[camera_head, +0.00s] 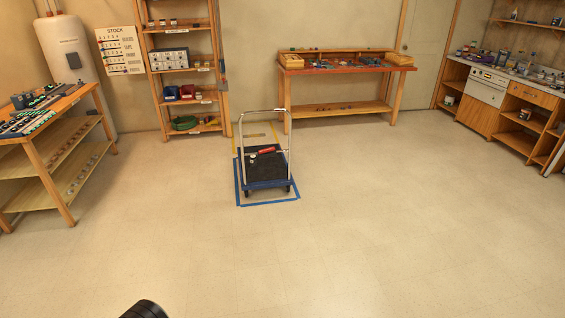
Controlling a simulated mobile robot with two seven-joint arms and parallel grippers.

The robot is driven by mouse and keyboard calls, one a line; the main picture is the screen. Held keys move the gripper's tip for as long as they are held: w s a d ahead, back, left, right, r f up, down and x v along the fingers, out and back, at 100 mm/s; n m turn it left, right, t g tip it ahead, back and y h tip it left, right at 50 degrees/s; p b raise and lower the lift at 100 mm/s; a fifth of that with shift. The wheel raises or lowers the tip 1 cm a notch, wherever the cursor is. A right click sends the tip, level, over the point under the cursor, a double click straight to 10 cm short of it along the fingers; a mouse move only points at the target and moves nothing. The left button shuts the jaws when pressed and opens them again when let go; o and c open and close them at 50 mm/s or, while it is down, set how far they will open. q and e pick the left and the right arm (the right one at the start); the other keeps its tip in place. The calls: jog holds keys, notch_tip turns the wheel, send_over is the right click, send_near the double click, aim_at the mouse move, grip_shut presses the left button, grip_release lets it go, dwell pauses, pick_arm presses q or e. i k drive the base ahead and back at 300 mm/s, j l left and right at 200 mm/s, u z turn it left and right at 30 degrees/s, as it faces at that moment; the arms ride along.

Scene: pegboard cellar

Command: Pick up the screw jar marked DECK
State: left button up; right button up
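I cannot make out a jar marked DECK; any lettering is too small to read from here. Small jar-like items (162,22) stand on an upper level of the wooden shelf rack at the back left. More small containers (472,48) stand on the counter at the far right, too small to identify. Neither of my grippers shows. Only a dark rounded part, probably of my own arm, shows at the bottom edge.
A platform trolley (267,183) stands inside blue floor tape, with a red-handled item on it. A wooden workbench (345,68) is at the back wall. The middle and front floor (330,250) is clear.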

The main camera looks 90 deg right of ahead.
aim_at(252, 158)
jog(key=z, duration=2.75)
jog(key=u, duration=0.35)
jog(key=i+u, duration=0.15)
jog(key=i, duration=1.3)
jog(key=i+z, duration=0.1)
jog(key=i, duration=1.5)
jog(key=i+u, duration=0.3)
jog(key=i, duration=0.45)
jog(key=i+l+u, duration=0.1)
jog(key=i+u, duration=0.2)
jog(key=i, duration=0.45)
jog(key=i+z, duration=0.2)
jog(key=i, duration=0.3)
jog(key=i+j+z, duration=0.2)
jog(key=i, duration=0.3)
jog(key=i+z, duration=0.2)
jog(key=i, duration=0.3)
jog(key=i+l+z, duration=0.1)
jog(key=i+z, duration=0.2)
jog(key=z, duration=0.15)
jog(key=i+z, duration=0.45)
jog(key=i+j+z, duration=0.1)
jog(key=i+z, duration=0.15)
jog(key=z, duration=0.25)
